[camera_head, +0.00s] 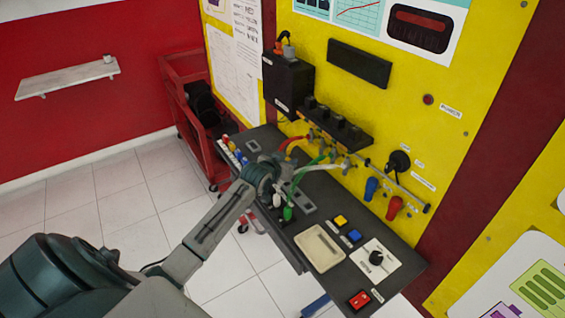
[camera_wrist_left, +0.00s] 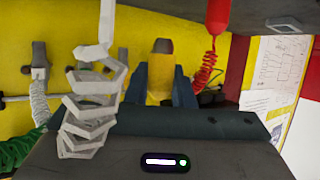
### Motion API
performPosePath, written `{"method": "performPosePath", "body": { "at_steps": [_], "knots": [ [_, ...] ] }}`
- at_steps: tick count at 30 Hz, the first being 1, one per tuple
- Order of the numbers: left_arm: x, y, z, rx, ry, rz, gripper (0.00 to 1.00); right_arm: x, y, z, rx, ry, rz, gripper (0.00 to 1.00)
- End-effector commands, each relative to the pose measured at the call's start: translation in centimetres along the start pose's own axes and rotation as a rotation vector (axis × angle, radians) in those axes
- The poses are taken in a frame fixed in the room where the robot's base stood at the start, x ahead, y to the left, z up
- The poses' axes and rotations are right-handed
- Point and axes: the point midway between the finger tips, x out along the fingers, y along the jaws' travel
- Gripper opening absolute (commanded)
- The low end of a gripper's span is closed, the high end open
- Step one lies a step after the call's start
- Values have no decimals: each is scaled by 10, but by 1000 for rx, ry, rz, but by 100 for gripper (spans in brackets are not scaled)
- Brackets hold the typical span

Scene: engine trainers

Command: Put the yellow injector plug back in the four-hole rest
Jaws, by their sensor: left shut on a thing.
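My left gripper (camera_head: 277,168) is over the black bench by the panel. In the left wrist view its two dark blue fingers (camera_wrist_left: 161,92) are shut on the yellow injector plug (camera_wrist_left: 160,75), whose top end is brownish. In the head view I cannot make out the plug behind the gripper. The grey rest (camera_head: 307,208) lies on the bench just right of and below the gripper; its holes are partly hidden. A green plug (camera_head: 288,213) and a white plug (camera_head: 277,200) stand by it. My right gripper is out of view.
Red, green (camera_head: 311,165) and white coiled cords (camera_head: 322,167) hang close to the gripper; a white coil (camera_wrist_left: 90,110) crosses the left wrist view near the fingers. A red plug (camera_wrist_left: 218,15) is near.

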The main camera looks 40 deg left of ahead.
Motion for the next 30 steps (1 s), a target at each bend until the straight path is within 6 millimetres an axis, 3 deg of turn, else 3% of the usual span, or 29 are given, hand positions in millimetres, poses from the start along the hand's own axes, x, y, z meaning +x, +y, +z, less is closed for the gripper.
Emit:
{"method": "performPosePath", "body": {
  "at_steps": [14, 30],
  "knots": [
    [17, -1, 42, 0, 1, -1, 0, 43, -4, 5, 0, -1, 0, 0],
    [19, -1, 46, -1, 1, 0, 0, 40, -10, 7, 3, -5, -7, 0]
  ]
}}
